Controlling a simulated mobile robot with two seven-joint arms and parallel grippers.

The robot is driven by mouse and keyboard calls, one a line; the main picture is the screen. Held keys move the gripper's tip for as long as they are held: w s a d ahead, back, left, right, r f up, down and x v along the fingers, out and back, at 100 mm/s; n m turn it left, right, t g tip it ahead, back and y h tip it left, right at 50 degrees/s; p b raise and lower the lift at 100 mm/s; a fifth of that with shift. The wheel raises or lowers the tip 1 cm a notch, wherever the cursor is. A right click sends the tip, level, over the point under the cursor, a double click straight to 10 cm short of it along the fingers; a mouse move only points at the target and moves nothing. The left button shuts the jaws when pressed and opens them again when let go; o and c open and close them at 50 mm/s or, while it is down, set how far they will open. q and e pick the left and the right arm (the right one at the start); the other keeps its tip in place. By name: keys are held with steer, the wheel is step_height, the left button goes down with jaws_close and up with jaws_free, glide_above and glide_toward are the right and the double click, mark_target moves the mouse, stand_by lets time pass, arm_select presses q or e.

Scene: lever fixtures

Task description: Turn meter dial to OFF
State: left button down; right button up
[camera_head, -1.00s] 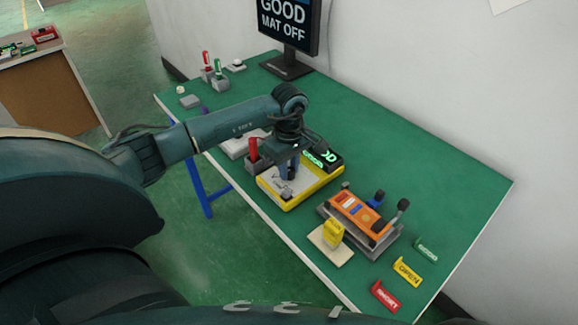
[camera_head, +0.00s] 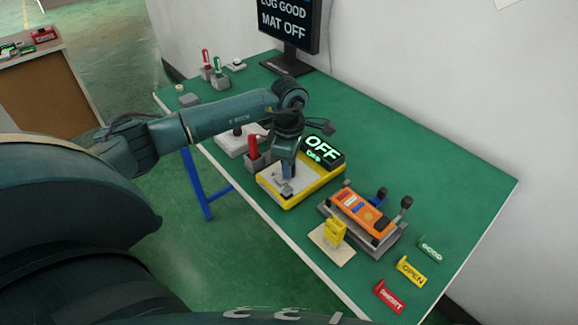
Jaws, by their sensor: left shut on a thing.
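My left gripper (camera_head: 286,183) points down over the meter's pale face and is shut on the dial (camera_head: 287,190), which is mostly hidden by the fingers. My right gripper is not in view.
An orange device sits in a grey fixture (camera_head: 362,215) with dark-knobbed levers to the right. A yellow block (camera_head: 334,231) stands on a beige plate before it. GOOD, OPEN (camera_head: 411,271) and SHORT signs line the right front. A red-handled holder (camera_head: 253,150) is close left of the meter. A monitor (camera_head: 289,30) stands behind.

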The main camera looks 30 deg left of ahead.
arm_select(q)
steer(key=shift+n, duration=1.1)
steer(key=c, duration=1.2)
jaws_free()
steer(key=shift+c, duration=0.2)
steer(key=shift+r, duration=0.1)
step_height(320, 180, up, 13)
steer(key=b, duration=0.2)
steer(key=shift+s, duration=0.1)
